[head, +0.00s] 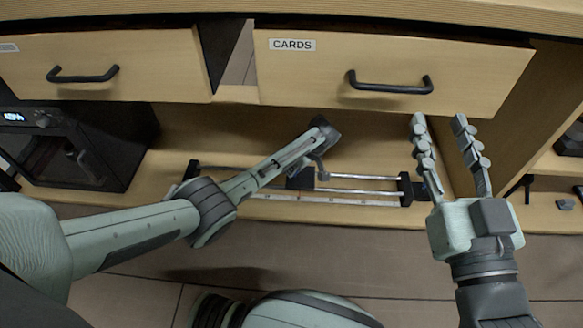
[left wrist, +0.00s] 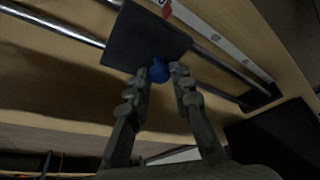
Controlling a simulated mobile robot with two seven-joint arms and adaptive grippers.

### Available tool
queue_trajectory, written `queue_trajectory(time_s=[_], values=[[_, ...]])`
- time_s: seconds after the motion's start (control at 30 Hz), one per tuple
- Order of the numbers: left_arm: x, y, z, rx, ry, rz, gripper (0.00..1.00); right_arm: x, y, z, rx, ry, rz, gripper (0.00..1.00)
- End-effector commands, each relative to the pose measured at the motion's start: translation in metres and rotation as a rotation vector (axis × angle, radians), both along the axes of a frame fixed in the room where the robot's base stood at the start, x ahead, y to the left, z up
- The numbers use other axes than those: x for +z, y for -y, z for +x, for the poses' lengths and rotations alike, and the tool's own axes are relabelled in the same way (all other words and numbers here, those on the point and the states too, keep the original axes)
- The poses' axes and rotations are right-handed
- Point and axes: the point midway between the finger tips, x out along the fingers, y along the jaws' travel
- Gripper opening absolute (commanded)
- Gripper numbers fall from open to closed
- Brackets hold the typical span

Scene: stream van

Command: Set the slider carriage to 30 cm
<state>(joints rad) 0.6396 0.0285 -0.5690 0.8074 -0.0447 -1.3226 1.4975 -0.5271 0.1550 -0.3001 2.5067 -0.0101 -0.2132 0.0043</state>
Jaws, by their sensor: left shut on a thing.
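The slider has two metal rails (head: 360,183) between black end blocks on the low wooden shelf, with a pale scale strip (head: 325,199) along its front. Its black carriage (head: 299,181) sits near the middle of the rails, partly hidden by my left arm. In the left wrist view the carriage (left wrist: 147,38) shows a blue knob (left wrist: 159,71) and a bit of red beside the scale (left wrist: 222,45). My left gripper (left wrist: 160,74) is shut on the blue knob; it also shows in the head view (head: 322,172). The scale's numbers are too small to read. My right gripper (head: 438,120) is open and empty, right of the slider.
Two wooden drawers, one labelled CARDS (head: 395,65), hang above the slider with black handles. A black machine (head: 75,145) stands at the left. A wooden upright (head: 553,110) and small dark items are at the right. The floor in front is clear.

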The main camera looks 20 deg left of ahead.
Motion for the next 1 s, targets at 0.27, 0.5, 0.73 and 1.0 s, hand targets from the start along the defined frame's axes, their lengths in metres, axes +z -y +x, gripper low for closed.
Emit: queue_trajectory(time_s=[0.27, 0.5, 0.73, 1.0], values=[[-0.001, 0.0, -0.001, 0.001, -0.003, -0.001, 0.26, 0.0, 0.0, 0.0, 0.0, 0.0, 0.0, 0.4], [-0.001, 0.0, -0.001, 0.0, -0.001, 0.0, 0.42, 0.0, 0.0, 0.0, 0.0, 0.0, 0.0, 0.4], [0.003, 0.001, -0.001, 0.0, 0.0, -0.001, 0.42, -0.001, 0.0, 0.0, -0.001, -0.003, -0.002, 0.4], [0.039, 0.015, -0.008, 0.0, 0.002, -0.003, 0.42, 0.0, 0.0, 0.0, -0.001, -0.002, 0.0, 0.4]])
